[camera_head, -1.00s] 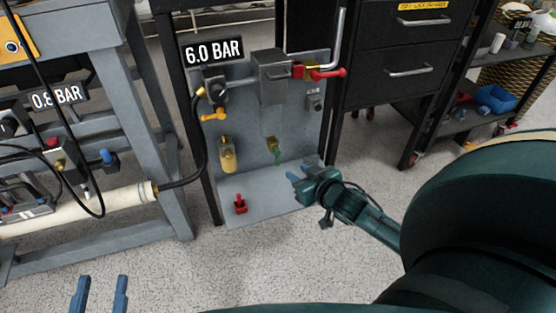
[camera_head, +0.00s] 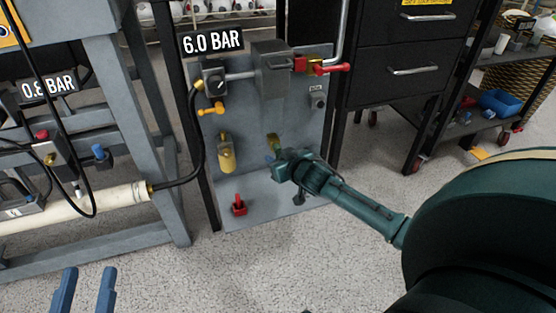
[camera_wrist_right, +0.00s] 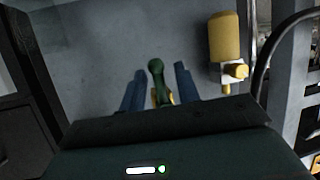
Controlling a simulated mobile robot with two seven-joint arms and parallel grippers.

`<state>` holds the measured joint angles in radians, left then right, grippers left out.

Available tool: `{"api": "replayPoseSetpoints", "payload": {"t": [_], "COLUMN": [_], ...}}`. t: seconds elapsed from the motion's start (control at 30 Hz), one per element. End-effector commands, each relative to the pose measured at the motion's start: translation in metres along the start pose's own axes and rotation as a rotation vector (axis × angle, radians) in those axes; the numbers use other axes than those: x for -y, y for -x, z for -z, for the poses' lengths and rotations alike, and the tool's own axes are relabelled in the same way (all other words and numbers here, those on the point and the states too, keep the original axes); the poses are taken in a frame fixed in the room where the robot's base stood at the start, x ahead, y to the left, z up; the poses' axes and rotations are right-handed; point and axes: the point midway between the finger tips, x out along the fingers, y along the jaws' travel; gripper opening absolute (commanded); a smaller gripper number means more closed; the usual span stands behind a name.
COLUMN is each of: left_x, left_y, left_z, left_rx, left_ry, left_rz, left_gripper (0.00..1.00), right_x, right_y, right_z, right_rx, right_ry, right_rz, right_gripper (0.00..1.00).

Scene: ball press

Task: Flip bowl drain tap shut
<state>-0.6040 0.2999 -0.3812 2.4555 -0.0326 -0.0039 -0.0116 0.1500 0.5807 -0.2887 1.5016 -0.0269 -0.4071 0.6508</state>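The bowl drain tap (camera_head: 275,141) is a small brass tap low on the grey panel, partly hidden by my right gripper in the head view. In the right wrist view its green lever (camera_wrist_right: 156,72) stands between the two blue fingers of my right gripper (camera_wrist_right: 158,88), with brass showing below it. The fingers are apart with gaps to the lever on both sides. In the head view my right gripper (camera_head: 272,157) is at the tap, reaching in from the right. My left gripper (camera_head: 84,285) is open and empty above the floor at the lower left.
A brass bowl (camera_head: 227,156) hangs left of the tap; it also shows in the wrist view (camera_wrist_right: 224,38). A yellow lever valve (camera_head: 211,109), a red-handled valve (camera_head: 330,69) and a red fitting (camera_head: 239,205) are on the panel assembly. A black drawer cabinet (camera_head: 400,105) stands right.

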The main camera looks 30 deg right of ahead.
Motion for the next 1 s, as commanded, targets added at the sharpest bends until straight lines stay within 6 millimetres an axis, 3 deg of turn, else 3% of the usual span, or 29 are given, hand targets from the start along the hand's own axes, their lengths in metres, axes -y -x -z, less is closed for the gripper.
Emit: {"api": "replayPoseSetpoints", "payload": {"t": [0.2, 0.6, 1.0], "left_x": [-0.0006, -0.0006, 0.0000], "left_y": [-0.0011, -0.0019, -0.0027], "left_z": [0.0029, 0.0047, 0.0098], "left_rx": [-0.008, -0.014, -0.016], "left_ry": [0.000, -0.004, -0.012], "left_rz": [-0.003, -0.007, -0.006], "left_gripper": [0.36, 0.36, 0.36], "right_x": [0.0000, 0.0001, -0.0006], "right_y": [0.0001, 0.0002, 0.0010], "right_z": [0.0003, 0.0001, 0.0013], "right_rx": [0.000, 0.000, 0.007], "right_ry": [0.000, 0.000, 0.025], "right_rz": [0.000, 0.000, -0.010], "right_gripper": [0.31, 0.00, 0.00]}}
